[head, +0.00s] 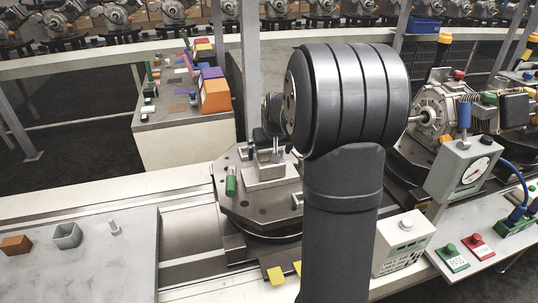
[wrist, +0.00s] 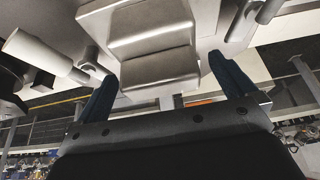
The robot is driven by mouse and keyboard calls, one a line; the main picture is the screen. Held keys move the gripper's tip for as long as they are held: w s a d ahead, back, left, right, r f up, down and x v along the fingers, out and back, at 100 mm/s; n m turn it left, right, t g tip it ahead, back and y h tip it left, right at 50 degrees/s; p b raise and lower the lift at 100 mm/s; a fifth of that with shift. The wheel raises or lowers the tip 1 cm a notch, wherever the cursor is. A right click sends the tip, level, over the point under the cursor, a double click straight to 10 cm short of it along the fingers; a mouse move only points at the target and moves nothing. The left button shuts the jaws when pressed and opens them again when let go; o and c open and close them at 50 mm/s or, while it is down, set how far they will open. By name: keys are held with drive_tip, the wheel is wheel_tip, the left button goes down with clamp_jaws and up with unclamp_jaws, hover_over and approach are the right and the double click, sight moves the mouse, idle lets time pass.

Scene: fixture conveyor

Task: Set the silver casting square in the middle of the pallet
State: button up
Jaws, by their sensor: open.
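The silver casting (head: 264,172) is a stepped grey block on the dark pallet (head: 244,211) in the head view, in the pallet's upper middle part. Its square alignment is hard to judge because my arm covers the right side. In the wrist view the casting (wrist: 150,45) fills the top centre. My gripper (wrist: 165,88) is open there, with one dark blue finger at each side of the casting's near end. I cannot tell whether either finger touches it. In the head view my gripper is mostly hidden behind my arm.
A green-handled clamp (head: 231,182) stands on the pallet's left edge. The left table (head: 80,265) holds a brown block (head: 16,245), a grey cup (head: 67,235) and a small fitting (head: 114,228). A control box (head: 403,243) and gauge box (head: 465,170) stand right.

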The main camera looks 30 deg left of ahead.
drive_tip(key=v, duration=1.5)
drive_tip(key=shift+f, duration=0.1)
drive_tip(key=x, duration=1.7)
drive_tip(key=shift+w+a+f, duration=0.1)
drive_tip(key=shift+f, duration=0.1)
drive_tip(key=shift+r, duration=0.1)
drive_tip(key=v, duration=1.8)
drive_tip(key=x, duration=1.7)
drive_tip(key=shift+w+a+f, duration=0.2)
drive_tip(key=shift+f, duration=0.05)
wheel_tip(320, 180, up, 8)
drive_tip(key=shift+f, duration=0.25)
